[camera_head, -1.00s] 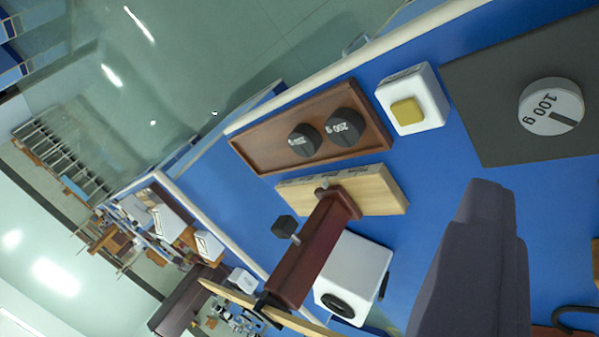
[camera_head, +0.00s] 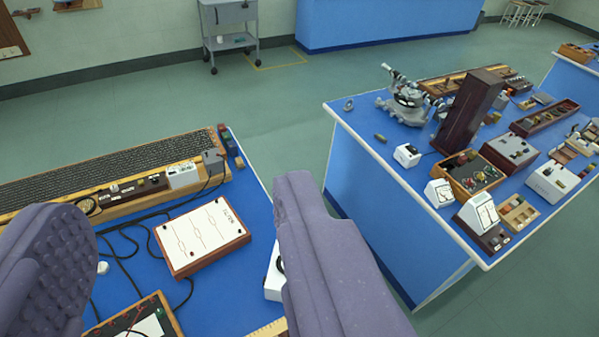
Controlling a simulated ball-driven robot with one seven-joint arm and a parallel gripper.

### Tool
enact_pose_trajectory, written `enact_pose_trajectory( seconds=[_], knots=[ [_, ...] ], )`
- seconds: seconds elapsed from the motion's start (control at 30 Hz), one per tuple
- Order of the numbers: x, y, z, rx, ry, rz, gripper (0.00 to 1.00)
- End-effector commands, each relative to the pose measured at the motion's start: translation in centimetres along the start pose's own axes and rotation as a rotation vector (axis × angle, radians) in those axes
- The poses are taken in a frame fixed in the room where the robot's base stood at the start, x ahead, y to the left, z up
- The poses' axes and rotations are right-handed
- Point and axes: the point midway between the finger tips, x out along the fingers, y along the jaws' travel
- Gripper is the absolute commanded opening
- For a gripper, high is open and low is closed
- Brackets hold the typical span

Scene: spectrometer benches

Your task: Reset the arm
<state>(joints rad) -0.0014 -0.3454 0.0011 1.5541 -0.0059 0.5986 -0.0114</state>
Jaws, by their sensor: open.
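My gripper (camera_head: 180,245) shows at the bottom of the head camera view as two purple-grey fingers set wide apart. The left finger has a ribbed pad facing me, and the right finger stands upright near the middle. Nothing is between them but the view of the bench beyond. The gripper is open and empty, above the near blue bench (camera_head: 262,215). The right finger partly hides a white block on that bench.
On the near bench are a white panel in a wooden frame (camera_head: 201,237), black cables and a long ribbed board (camera_head: 110,172). A second blue bench (camera_head: 365,165) at right carries instruments and a tall dark box (camera_head: 469,110). A grey trolley (camera_head: 229,28) stands behind. Open floor separates the benches.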

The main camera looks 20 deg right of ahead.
Motion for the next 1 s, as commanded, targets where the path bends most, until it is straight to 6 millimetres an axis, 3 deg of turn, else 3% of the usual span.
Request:
enact_pose_trajectory(
  seconds=[0.33, 0.67, 1.0],
  knots=[
    [-0.3, 0.1, -0.1, 0.020, 0.009, -0.001, 0.59],
    [1.5, -0.1, 7.4, 0.018, 0.007, -0.001, 0.59],
    [1.5, -0.1, 7.5, 0.018, 0.007, -0.001, 0.59]
  ],
)
